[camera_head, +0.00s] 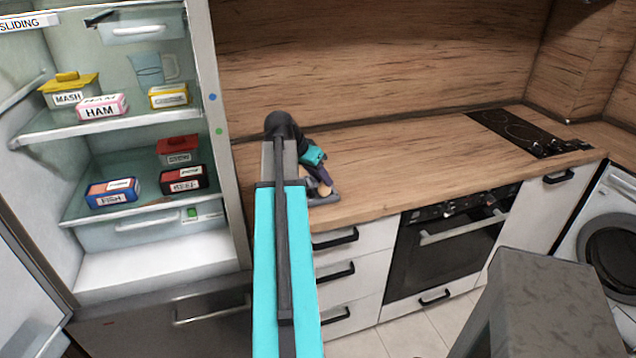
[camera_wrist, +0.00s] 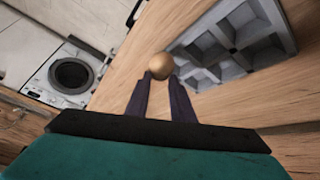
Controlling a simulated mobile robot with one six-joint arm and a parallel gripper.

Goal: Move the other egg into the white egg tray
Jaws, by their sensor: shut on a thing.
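My gripper (camera_wrist: 161,82) is shut on a brown egg (camera_wrist: 160,65), held between its two dark fingertips in the wrist view. A grey-looking tray with square pockets (camera_wrist: 197,48) is just right of the egg on the wooden counter. The pockets that show look empty; the tray runs past the top edge of the picture. I cannot tell how high the egg is above the counter. In the head view my gripper (camera_head: 322,190) is at the counter's left front part, mostly hidden by my arm, and the tray cannot be made out clearly. No second egg shows.
The wooden counter (camera_head: 420,150) is clear to the right as far as the black hob (camera_head: 520,132). An open fridge (camera_head: 150,235) with labelled boxes stands at the left. A washing machine (camera_head: 610,220) is at the far right, beyond the oven (camera_head: 450,240).

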